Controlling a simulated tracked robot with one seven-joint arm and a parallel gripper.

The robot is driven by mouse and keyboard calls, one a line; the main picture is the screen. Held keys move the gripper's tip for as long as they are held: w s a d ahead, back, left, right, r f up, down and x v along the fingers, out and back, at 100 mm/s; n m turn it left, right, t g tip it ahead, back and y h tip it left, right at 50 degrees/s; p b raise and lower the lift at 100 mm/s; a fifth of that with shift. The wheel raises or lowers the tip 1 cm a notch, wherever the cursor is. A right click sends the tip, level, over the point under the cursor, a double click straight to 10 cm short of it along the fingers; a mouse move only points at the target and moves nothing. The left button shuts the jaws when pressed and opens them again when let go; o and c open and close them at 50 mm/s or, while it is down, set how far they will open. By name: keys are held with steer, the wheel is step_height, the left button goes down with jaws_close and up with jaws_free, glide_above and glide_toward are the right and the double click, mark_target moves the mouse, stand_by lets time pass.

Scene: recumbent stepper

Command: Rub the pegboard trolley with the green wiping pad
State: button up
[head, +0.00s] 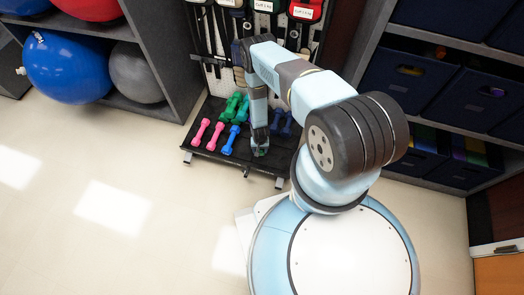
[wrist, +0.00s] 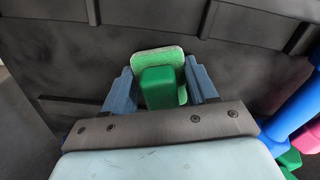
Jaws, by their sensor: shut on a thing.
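The pegboard trolley (head: 232,166) stands upright against the shelving, with a black base shelf on castors and a pegboard above it. My gripper (head: 260,149) is low over the right part of this base shelf. In the wrist view my gripper (wrist: 161,88) is shut on the green wiping pad (wrist: 158,59), which has a green block grip and a lighter green pad face. The dark trolley surface (wrist: 255,65) fills the view behind the pad. I cannot tell whether the pad touches it. The pad is mostly hidden in the head view.
Pink dumbbells (head: 200,131), green dumbbells and blue dumbbells (head: 230,140) lie on the base left of my gripper. More blue dumbbells (head: 287,124) lie right of it. A ball shelf (head: 180,55) stands left, bins (head: 405,75) right. The floor in front is clear.

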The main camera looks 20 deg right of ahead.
steer(key=shift+w+a+r, duration=0.1)
steer(key=shift+w+a, duration=0.45)
steer(key=shift+a, duration=0.25)
steer(key=shift+r, duration=3.5)
